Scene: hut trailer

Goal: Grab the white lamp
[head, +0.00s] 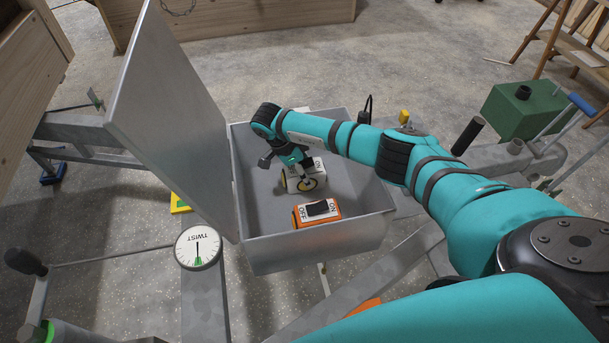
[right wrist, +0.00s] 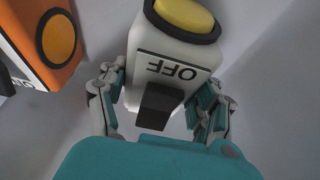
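The white lamp (head: 306,176) is a small white box with a dark switch, an OFF label and a round yellow light. It sits inside an open grey metal box (head: 320,244). In the right wrist view the white lamp (right wrist: 172,57) lies between the fingers of my right gripper (right wrist: 160,100), its yellow light at the top. My right gripper (head: 288,160) is over the lamp in the head view, fingers spread to either side of it. Firm contact on both sides cannot be made out. My left gripper is not in view.
An orange lamp (head: 316,211) sits beside the white one in the box and shows in the right wrist view (right wrist: 48,45). The box's raised lid (head: 168,115) stands on the left. A TWIST dial (head: 198,246) is left of the box; a green can (head: 522,110) is far right.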

